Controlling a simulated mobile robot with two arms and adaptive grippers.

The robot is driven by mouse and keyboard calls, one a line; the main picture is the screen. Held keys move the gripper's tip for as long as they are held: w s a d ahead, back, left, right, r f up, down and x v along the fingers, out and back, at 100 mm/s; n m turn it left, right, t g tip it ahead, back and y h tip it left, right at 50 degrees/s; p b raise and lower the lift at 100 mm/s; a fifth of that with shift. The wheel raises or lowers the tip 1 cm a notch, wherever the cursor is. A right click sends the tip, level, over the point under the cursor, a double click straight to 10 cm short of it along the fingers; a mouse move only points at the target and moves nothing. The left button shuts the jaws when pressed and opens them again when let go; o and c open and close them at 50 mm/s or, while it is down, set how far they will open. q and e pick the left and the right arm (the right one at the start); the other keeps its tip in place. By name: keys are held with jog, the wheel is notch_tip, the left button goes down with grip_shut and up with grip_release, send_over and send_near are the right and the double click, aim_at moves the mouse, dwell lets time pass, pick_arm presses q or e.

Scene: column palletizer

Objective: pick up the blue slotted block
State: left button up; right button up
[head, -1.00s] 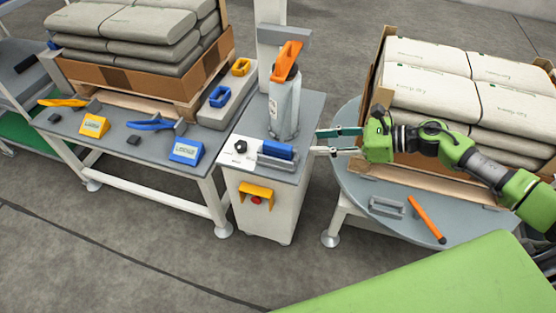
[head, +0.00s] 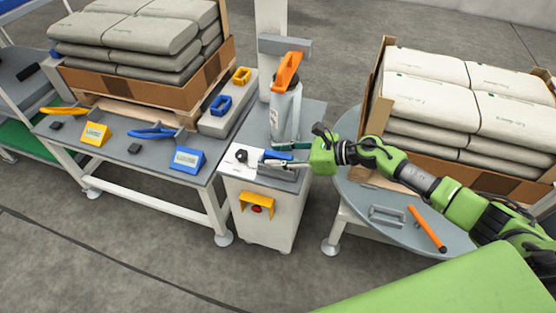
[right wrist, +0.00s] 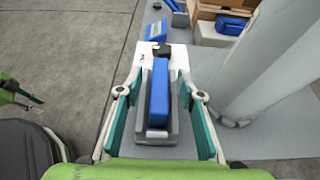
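A long blue block (head: 277,155) sits in a grey holder (right wrist: 157,137) on the white pedestal; it also shows in the right wrist view (right wrist: 159,92). My right gripper (head: 277,160) is open, with one finger on each side of this block and a gap to each in the right wrist view (right wrist: 159,95). In the head view its fingers partly hide the block. A blue block with a visible slot (head: 221,105) stands on a grey slab to the left, away from the gripper. A piece of my left gripper (right wrist: 22,97) shows at the right wrist view's left edge.
A grey cylinder with an orange handle (head: 285,107) stands close behind the holder. A black knob (head: 241,155) is left of it. A yellow slotted block (head: 242,76) is on the slab (head: 228,119). Bag stacks stand on both sides.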

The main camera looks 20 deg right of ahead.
aim_at(278, 154)
pick_arm(q)
jog(key=shift+w, duration=0.1)
pick_arm(e)
jog(key=shift+a, duration=0.1)
grip_shut()
